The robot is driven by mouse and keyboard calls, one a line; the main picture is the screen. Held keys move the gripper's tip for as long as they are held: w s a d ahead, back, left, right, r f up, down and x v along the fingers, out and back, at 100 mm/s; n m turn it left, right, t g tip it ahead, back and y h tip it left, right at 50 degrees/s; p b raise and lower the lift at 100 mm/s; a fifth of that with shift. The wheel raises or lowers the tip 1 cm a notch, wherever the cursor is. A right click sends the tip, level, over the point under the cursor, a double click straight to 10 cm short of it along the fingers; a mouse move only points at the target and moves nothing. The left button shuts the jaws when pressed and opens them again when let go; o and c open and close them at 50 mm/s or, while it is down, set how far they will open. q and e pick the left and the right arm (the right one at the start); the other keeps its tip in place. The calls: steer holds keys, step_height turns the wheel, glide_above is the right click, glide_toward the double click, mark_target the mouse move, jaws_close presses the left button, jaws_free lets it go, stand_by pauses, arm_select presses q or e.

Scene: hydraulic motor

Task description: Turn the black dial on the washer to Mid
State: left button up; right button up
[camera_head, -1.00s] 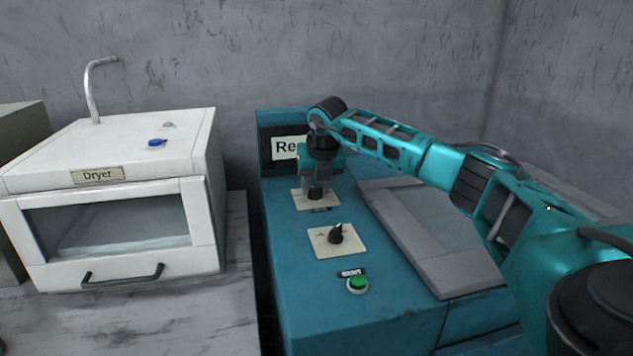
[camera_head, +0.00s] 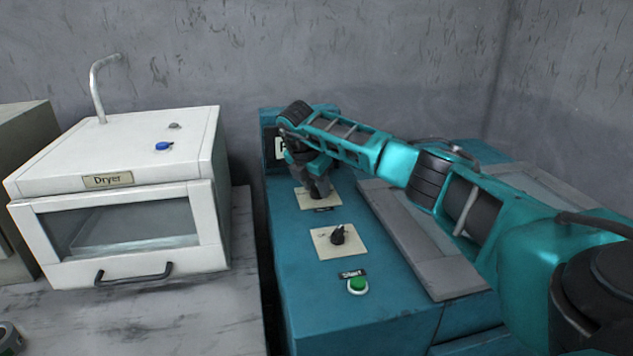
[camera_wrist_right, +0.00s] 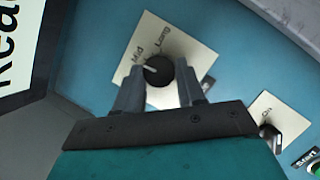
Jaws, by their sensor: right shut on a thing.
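The teal washer (camera_head: 300,290) stands right of the dryer. Its far black dial (camera_wrist_right: 158,70) sits on a cream plate (camera_wrist_right: 197,60) marked "Mid" and "Long". The dial's white pointer mark points left in the wrist view, close to the "Mid" label; exact alignment is hard to tell. My right gripper (camera_wrist_right: 162,84) is shut on this dial, one finger on each side. In the head view my right gripper (camera_head: 318,190) covers most of the dial. My left gripper is not in view.
A second black knob (camera_head: 338,235) on its own plate and a green Start button (camera_head: 358,286) are nearer on the washer top. A grey-framed lid (camera_head: 410,240) lies to the right. The white dryer (camera_head: 125,190) stands left. A sign (camera_wrist_right: 18,50) stands behind the dial.

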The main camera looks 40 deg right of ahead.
steer(key=shift+m, duration=0.5)
steer(key=o, duration=1)
steer(key=shift+o, duration=0.2)
steer(key=shift+r, duration=0.1)
steer(key=v, duration=1.2)
steer(key=shift+w+a+r, duration=0.2)
steer(key=shift+r, duration=0.15)
